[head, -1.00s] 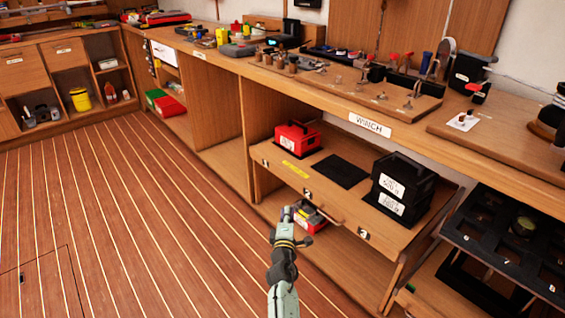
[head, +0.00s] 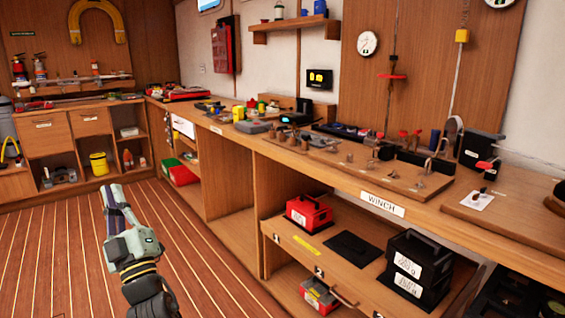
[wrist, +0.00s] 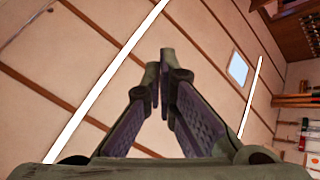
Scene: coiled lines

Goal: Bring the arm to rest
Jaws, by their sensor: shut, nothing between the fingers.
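In the wrist view my gripper (wrist: 163,72) is shut and empty. Its two dark fingers lean together until their tips come close. It points up toward the beige ceiling with white light strips. In the head view my green and black arm rises from the bottom edge at the left, over the wooden floor.
Below the bench, a pulled-out shelf holds a red box (head: 308,214) and a black labelled case (head: 414,270). A yellow bucket (head: 98,163) stands in the far cabinets. The striped floor (head: 60,250) at left is clear.

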